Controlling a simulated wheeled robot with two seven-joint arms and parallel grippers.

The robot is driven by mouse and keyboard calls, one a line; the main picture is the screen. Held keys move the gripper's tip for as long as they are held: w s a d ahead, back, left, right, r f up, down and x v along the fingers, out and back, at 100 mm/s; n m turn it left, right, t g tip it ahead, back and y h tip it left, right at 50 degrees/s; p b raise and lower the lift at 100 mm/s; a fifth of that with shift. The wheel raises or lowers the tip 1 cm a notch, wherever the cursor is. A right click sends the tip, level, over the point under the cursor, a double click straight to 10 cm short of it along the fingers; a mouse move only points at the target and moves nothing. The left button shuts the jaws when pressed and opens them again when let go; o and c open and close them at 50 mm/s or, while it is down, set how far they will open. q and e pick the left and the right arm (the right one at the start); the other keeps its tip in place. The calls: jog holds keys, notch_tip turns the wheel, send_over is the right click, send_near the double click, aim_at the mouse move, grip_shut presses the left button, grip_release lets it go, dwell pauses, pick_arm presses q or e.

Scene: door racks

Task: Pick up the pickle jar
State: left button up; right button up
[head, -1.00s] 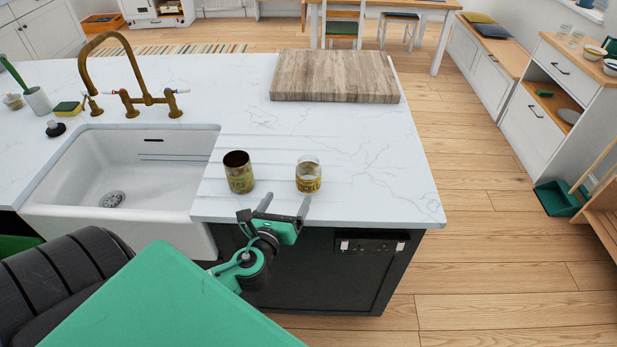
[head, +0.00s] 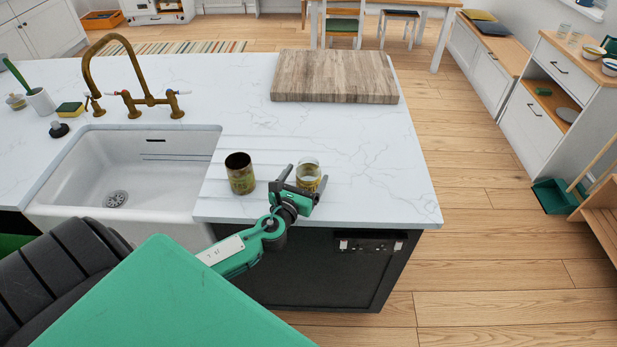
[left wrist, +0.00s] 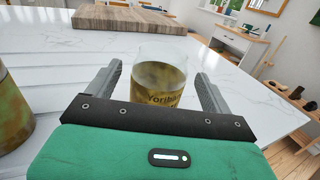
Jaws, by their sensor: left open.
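I cannot tell whether the fingers touch the glass. Part of the jar's lower front is hidden by the gripper. My right gripper is not in view.
A rusty, greenish open can (head: 240,175) stands just left of the jar and shows at the left edge of the wrist view. A white sink (head: 120,180) with a brass tap lies farther left. A wooden board (head: 335,77) lies at the back. The counter to the right is clear.

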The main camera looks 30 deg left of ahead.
aim_at(313, 164)
pick_arm(q)
jog(key=w, duration=0.1)
jog(key=w+p, duration=0.1)
jog(key=w, duration=0.1)
jog(key=w+a, duration=0.1)
jog(key=shift+w+f, duration=0.15)
jog(key=shift+w, duration=0.25)
jog(key=c, duration=1.1)
jog(key=shift+c, duration=0.3)
jog(key=shift+r, duration=0.2)
